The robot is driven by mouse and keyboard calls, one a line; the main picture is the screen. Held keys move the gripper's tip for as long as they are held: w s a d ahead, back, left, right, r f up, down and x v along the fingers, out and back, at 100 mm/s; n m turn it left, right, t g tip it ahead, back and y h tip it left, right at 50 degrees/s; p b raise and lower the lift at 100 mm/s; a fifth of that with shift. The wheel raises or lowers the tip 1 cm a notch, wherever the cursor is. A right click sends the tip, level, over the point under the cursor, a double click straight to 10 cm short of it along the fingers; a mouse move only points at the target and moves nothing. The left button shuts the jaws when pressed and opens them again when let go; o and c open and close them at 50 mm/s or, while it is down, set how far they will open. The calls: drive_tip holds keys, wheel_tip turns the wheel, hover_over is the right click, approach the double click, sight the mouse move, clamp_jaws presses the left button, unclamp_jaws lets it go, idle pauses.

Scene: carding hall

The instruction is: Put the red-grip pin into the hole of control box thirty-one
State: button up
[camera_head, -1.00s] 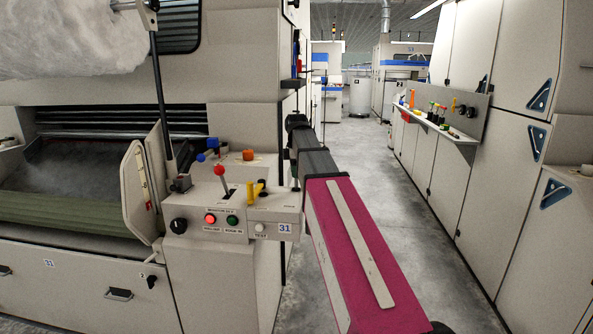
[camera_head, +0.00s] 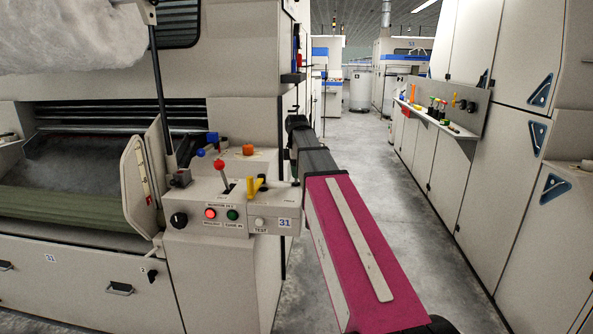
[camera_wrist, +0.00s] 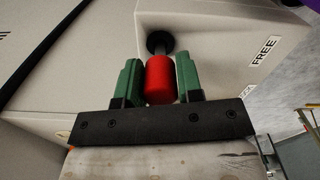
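Control box thirty-one (camera_head: 262,222) stands on the machine's corner, with a "31" label, a red-ball lever (camera_head: 219,164), a yellow handle (camera_head: 256,187) and red and green buttons. I cannot make out its hole in the head view. In the wrist view the red-grip pin (camera_wrist: 159,80) sits between the green fingers of my gripper (camera_wrist: 159,78), which close on both sides of its grip. A short grey shaft runs from the grip to a round black collar (camera_wrist: 158,42) on a pale surface by a "FREE" label. How deep the shaft sits is hidden. My gripper is hidden in the head view.
My arm reaches past the right side of the control box. A clear grey floor aisle (camera_head: 375,160) runs to the back. Cabinets (camera_head: 490,190) with a shelf of small tools (camera_head: 436,118) line the right. A carding machine with a green roller (camera_head: 70,225) stands left.

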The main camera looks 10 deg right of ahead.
drive_tip(key=o, duration=0.4)
drive_tip(key=shift+c, duration=0.2)
drive_tip(key=shift+r, duration=0.15)
wheel_tip(320, 180, up, 11)
drive_tip(key=shift+f, duration=0.2)
